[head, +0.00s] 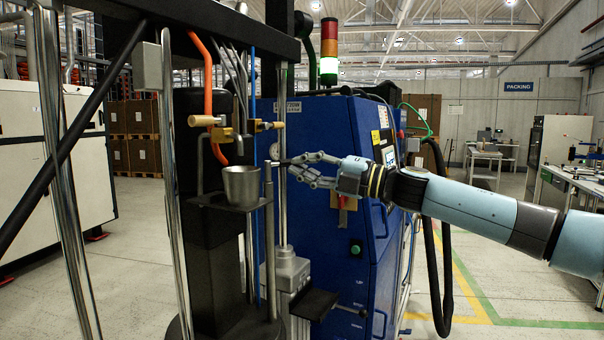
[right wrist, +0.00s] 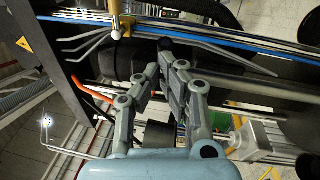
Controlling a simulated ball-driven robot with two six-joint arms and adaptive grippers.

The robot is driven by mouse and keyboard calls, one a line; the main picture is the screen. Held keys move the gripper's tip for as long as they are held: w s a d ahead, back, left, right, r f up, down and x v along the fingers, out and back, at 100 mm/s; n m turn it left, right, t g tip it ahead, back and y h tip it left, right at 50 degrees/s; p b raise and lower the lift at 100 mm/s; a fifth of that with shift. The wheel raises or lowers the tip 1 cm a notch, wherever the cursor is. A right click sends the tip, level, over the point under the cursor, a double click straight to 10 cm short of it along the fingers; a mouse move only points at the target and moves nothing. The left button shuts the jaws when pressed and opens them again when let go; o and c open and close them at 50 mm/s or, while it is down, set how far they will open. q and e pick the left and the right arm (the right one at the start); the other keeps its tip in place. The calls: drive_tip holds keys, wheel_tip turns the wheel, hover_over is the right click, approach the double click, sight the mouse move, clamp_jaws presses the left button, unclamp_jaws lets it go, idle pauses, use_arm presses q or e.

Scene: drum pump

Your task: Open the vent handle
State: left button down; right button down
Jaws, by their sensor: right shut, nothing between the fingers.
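Contact cannot be told. Two brass valves with wooden handles (head: 202,121) (head: 276,125) sit above the cup. My left gripper is not in view.
A metal cup (head: 241,185) stands on a small black shelf below the valves. A blue cabinet (head: 330,262) stands behind my right gripper. Blue and grey hoses (right wrist: 220,33) run close past the fingertips.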

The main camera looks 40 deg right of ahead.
drive_tip(key=shift+w+d+n+g+y+b, duration=0.35)
drive_tip(key=shift+w+n+g+y+b, duration=0.25)
drive_tip(key=shift+y+b, duration=0.3)
drive_tip(key=shift+w+d+n+g+y+b, duration=0.35)
drive_tip(key=shift+w+n+g+y+b, duration=0.25)
drive_tip(key=shift+b, duration=0.45)
drive_tip(key=shift+w+f, duration=0.1)
drive_tip(key=shift+w, duration=0.1)
